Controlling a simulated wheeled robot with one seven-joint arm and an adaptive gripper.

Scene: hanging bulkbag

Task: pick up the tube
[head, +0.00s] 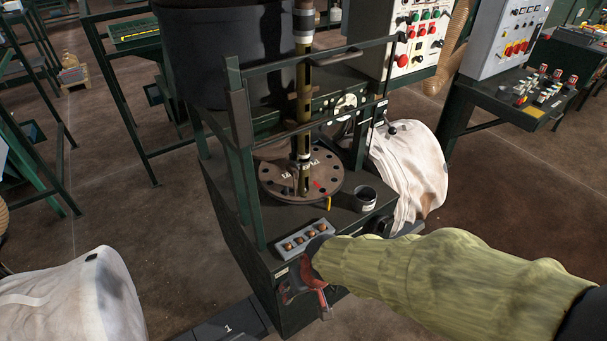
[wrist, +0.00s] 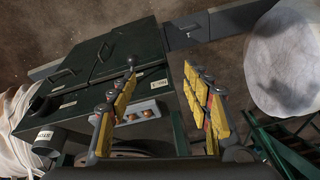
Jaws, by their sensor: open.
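A short dark open-topped cylinder with a pale label (head: 364,198) stands upright on the right part of the machine's dark top; it is the likeliest tube. A grey labelled cylinder, seemingly the same one, shows at the lower left of the wrist view (wrist: 48,142), outside my fingers. My gripper (head: 308,299) is at the cabinet's front edge, nearer than the cylinder and to its left in the head view. In the wrist view its yellow-padded fingers (wrist: 161,66) are spread, with nothing gripped between them. My sleeved forearm comes from the right.
A button strip (head: 303,238) sits on the cabinet's front edge, close to my gripper. A round drilled plate (head: 285,185) with a vertical pole stands behind it. Green frame posts and rails surround the pole. White bags hang at right (head: 412,165) and lie lower left (head: 75,300).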

